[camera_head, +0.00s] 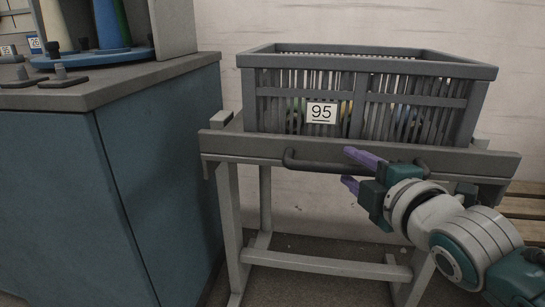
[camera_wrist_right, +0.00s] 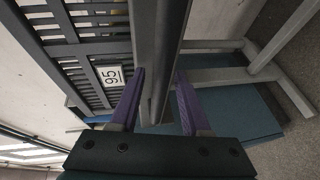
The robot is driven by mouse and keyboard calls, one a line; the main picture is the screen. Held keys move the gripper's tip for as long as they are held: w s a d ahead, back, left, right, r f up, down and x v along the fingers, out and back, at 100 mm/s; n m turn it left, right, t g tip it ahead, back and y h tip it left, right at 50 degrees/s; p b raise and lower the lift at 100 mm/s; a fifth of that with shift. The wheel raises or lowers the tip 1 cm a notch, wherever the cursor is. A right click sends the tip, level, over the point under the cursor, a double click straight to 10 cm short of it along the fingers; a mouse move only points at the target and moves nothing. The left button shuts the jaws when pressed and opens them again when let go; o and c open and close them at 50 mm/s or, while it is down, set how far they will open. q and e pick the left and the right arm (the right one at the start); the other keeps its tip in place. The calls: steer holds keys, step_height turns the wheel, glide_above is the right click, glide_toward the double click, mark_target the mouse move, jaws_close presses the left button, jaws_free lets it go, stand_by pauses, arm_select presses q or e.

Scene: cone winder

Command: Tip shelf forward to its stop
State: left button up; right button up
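The shelf (camera_head: 230,143) is a grey ledge on a light metal stand, with a dark handle bar (camera_head: 315,166) along its front. It bears a grey slatted crate (camera_head: 270,110) labelled 95. My right gripper (camera_head: 348,168) is open in front of the shelf, with one purple finger above the handle bar and one below. In the right wrist view, a long grey bar or front edge (camera_wrist_right: 158,50) runs between the parted fingers (camera_wrist_right: 157,100). I cannot tell whether either finger touches it. My left gripper is not in view.
A blue cabinet (camera_head: 50,200) with a grey top stands close on the left, carrying spools or cones (camera_head: 108,25) on a blue disc. Wooden slats (camera_head: 525,205) lie at the right edge. A pale wall is behind. Floor shows beneath the stand.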

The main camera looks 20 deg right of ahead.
jaws_close()
stand_by(1.2)
